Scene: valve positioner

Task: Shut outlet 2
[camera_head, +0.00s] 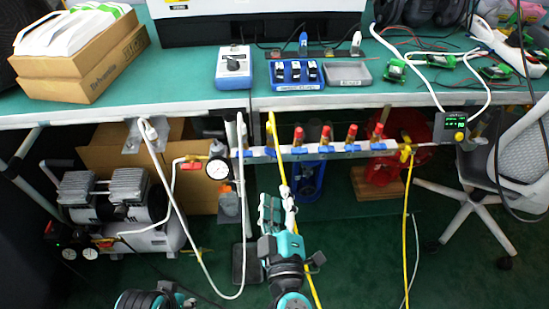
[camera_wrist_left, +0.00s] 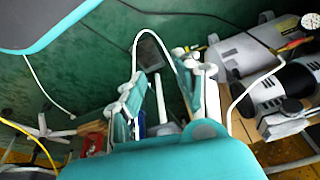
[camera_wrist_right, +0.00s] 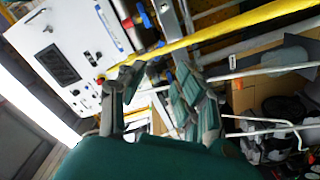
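In the head view a rail manifold (camera_head: 310,152) runs along the bench's front edge, with several red-topped valves over blue fittings. The second red-topped valve from the left (camera_head: 325,135) stands upright; outlet numbers are too small to read. My right gripper (camera_head: 276,203) is below the rail's left part, apart from the valves. Its fingers are spread with nothing between them in the right wrist view (camera_wrist_right: 158,88); a yellow hose (camera_wrist_right: 220,32) passes beyond the fingertips. My left gripper (camera_wrist_left: 167,90) is open and empty in its wrist view; in the head view only part of my left arm shows at bottom left.
A white hose (camera_head: 180,215) loops left of my right gripper. A second yellow hose (camera_head: 405,220) hangs right. A small controller (camera_head: 450,127) is at the rail's right end.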

